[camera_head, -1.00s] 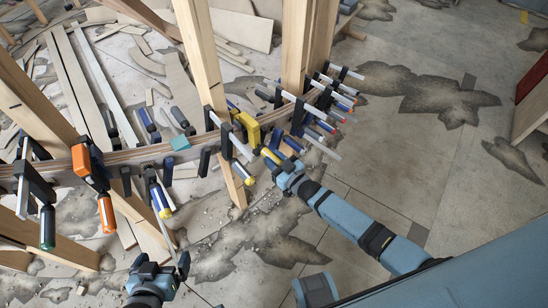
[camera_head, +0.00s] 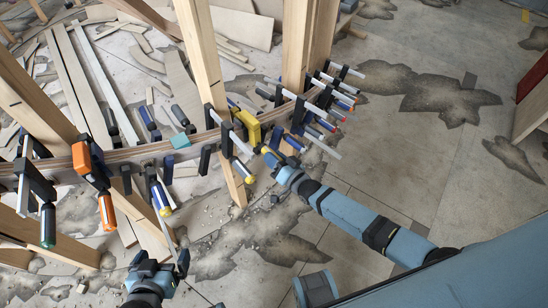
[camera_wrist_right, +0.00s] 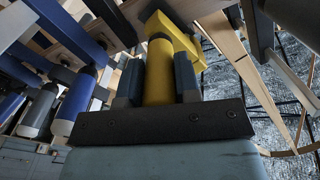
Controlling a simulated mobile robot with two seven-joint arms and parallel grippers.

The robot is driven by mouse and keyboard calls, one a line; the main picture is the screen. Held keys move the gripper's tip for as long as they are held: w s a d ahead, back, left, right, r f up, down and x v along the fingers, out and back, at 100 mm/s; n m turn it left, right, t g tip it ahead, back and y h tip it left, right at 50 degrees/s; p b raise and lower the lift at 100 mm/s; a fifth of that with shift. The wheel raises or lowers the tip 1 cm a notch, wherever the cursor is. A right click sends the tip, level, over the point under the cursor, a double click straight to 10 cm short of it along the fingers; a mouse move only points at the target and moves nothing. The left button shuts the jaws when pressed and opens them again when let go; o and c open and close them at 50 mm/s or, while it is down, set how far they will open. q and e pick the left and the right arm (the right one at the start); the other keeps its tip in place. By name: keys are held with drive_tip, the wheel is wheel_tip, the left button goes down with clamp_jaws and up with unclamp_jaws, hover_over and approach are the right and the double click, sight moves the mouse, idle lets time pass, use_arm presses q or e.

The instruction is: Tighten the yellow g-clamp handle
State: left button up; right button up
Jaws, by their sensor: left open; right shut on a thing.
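The yellow g-clamp (camera_head: 250,127) sits on the curved wooden stringer in the head view, just right of the central upright post. My right gripper (camera_head: 271,157) reaches it from the lower right and is shut on its handle. In the right wrist view, the yellow handle (camera_wrist_right: 158,75) stands between the two dark fingers of my right gripper (camera_wrist_right: 158,82), and the clamp's yellow frame shows above it. My left gripper (camera_head: 169,266) is open and empty, low in the head view, away from the stringer.
The curved stringer (camera_head: 150,152) carries several other clamps, with an orange clamp (camera_head: 88,165) at left. Blue-handled clamps (camera_wrist_right: 75,103) stand close left of my right gripper. Wooden posts (camera_head: 203,55) rise through the stringer. Floor at right is mostly clear.

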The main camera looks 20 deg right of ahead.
use_arm(q)
drive_tip(key=shift+f, duration=0.2)
idle(0.3)
use_arm(e)
drive_tip(key=o, duration=0.9)
drive_tip(key=shift+s+d, duration=0.15)
drive_tip(key=shift+s, duration=0.15)
use_arm(q)
drive_tip(key=shift+s+r+p, duration=0.1)
drive_tip(key=shift+r+p, duration=0.15)
drive_tip(key=shift+p, duration=0.3)
use_arm(e)
drive_tip(key=v, duration=1.3)
use_arm(q)
drive_tip(key=shift+a, duration=0.15)
use_arm(e)
drive_tip(key=shift+s, duration=0.1)
